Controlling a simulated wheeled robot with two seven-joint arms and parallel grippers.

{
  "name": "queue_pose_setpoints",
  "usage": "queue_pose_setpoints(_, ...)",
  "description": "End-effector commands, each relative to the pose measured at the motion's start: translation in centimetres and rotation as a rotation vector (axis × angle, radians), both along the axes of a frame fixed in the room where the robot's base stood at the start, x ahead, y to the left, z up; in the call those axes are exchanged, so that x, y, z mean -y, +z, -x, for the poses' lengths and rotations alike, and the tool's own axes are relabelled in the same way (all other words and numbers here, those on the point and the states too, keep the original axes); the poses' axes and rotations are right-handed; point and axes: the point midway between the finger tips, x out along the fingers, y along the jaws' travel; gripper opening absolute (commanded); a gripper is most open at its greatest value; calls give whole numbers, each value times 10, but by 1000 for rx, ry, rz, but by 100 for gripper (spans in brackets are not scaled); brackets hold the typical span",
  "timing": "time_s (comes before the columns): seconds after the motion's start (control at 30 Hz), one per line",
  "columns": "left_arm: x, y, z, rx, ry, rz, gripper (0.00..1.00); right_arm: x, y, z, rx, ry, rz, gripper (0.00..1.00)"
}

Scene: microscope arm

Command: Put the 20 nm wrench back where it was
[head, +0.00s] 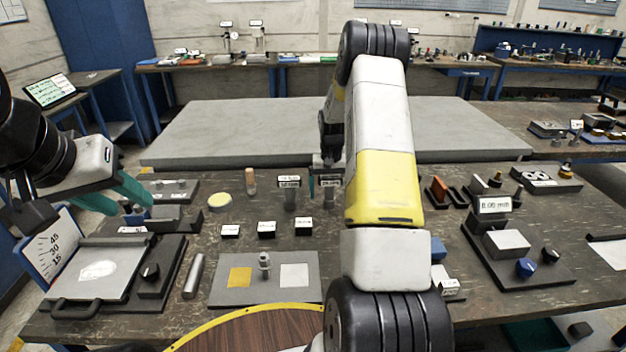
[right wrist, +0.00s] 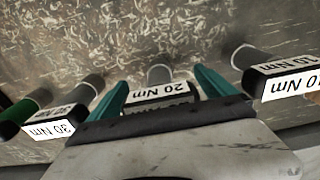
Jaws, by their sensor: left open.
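A block labelled 20 Nm (right wrist: 160,107) with a grey cylinder (right wrist: 159,76) beyond it shows between the fingers of my right gripper (right wrist: 162,88) in the right wrist view. The two teal fingers stand apart, one on each side, with visible gaps to the cylinder. Whether they touch the label block I cannot tell. In the head view my right gripper (head: 326,166) is low over the table's middle, partly hidden by my arm, at a labelled piece (head: 329,182). My left gripper (head: 122,198) is open and empty at the left, above the equipment there.
In the right wrist view, a 10 Nm block (right wrist: 285,82) stands at the right, with 30 Nm labels (right wrist: 48,131) and a green handle (right wrist: 18,115) at the left. A grey slab (head: 230,130) lies behind. Small labelled blocks (head: 266,229) and a plate (head: 262,295) lie nearer.

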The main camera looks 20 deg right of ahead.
Motion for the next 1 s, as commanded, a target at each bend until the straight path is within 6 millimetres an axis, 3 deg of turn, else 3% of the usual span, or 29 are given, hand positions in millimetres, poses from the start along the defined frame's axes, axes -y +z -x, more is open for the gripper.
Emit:
queue_pose_setpoints(0.23,0,0,0,0,0,0,41,0,1,0,1,0,0,94)
queue_pose_setpoints(0.37,0,0,0,0,0,0,41,0,13,-1,4,0,1,94)
queue_pose_setpoints(0.8,0,0,0,0,0,0,41,-1,100,3,4,0,1,94)
queue_pose_setpoints(1.0,0,0,0,0,0,0,41,-1,121,4,3,1,0,94)
